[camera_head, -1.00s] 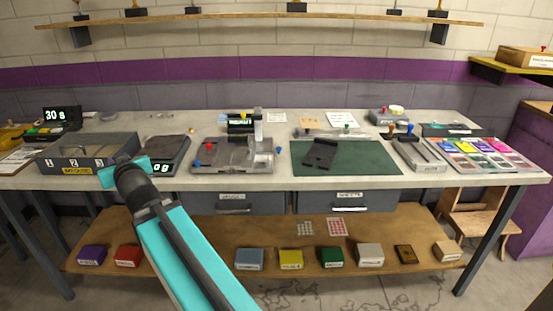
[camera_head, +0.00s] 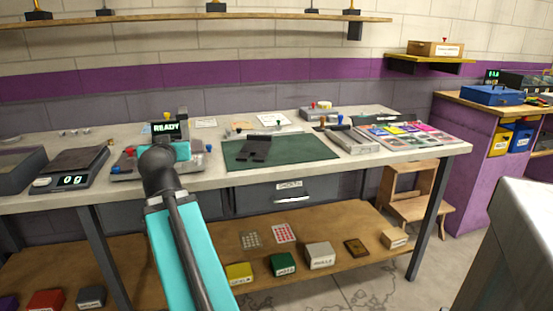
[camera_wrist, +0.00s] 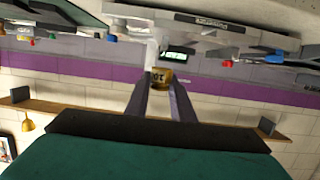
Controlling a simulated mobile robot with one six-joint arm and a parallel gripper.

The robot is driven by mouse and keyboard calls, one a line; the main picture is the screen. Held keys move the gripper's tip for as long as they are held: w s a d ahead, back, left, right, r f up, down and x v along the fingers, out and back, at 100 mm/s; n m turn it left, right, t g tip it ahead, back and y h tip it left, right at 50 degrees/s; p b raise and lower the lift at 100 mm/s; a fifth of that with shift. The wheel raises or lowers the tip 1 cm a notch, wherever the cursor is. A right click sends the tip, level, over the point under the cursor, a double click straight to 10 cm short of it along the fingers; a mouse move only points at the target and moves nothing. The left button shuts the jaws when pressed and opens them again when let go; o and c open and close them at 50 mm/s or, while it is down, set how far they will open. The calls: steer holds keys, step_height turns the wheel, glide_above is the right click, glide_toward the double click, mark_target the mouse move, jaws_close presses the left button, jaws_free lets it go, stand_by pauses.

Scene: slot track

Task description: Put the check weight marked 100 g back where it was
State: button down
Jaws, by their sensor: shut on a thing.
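In the wrist view my gripper (camera_wrist: 161,82) is shut on a small brass-coloured weight (camera_wrist: 162,76), held between the tips of its two fingers. The weight carries dark marking that is too small to read surely. In the head view the wrist of my arm stands in front of the clear-topped device at the bench's middle, and the fingers and weight are hidden behind it. The scale (camera_head: 78,162) at the left of the bench reads 0 g, with a small pale round thing at its front left corner.
A READY display (camera_head: 166,127) stands behind my wrist. A green mat (camera_head: 310,149) with a dark part (camera_head: 254,150) lies to the right, then a grey block and a colourful tray (camera_head: 405,138). Small items (camera_head: 75,132) lie at the back left. A wooden shelf is below.

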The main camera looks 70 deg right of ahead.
steer(key=s+d+m+g+b, duration=0.1)
steer(key=s+d, duration=0.1)
steer(key=s, duration=0.2)
steer(key=s+d+f+m+g+h+b, duration=0.1)
steer(key=s+d+b, duration=0.1)
steer(key=s+d, duration=0.1)
steer(key=s+d+m+g+h+b, duration=0.1)
steer(key=s+d, duration=0.1)
steer(key=s, duration=0.3)
steer(key=shift+d+f+g+b, duration=0.3)
steer(key=s+d+m+g+h+b, duration=0.1)
steer(key=s+d+m+g+b, duration=0.2)
steer(key=s, duration=1.1)
steer(key=shift+d+f+g+b, duration=0.3)
steer(key=shift+d+g+b, duration=0.2)
steer(key=shift+d+b, duration=0.25)
steer(key=shift+d, duration=0.1)
steer(key=p+x, duration=0.2)
steer(key=p, duration=0.2)
steer(key=r+p+x, duration=0.1)
steer(key=p+x, duration=0.1)
steer(key=p, duration=0.1)
steer(key=shift+w+d+f+p, duration=0.1)
steer(key=shift+w+d+p, duration=0.1)
steer(key=shift+d+p, duration=0.25)
steer(key=p+x, duration=0.2)
steer(key=x, duration=0.1)
steer(key=shift+s, duration=0.15)
steer(key=shift+p, duration=0.85)
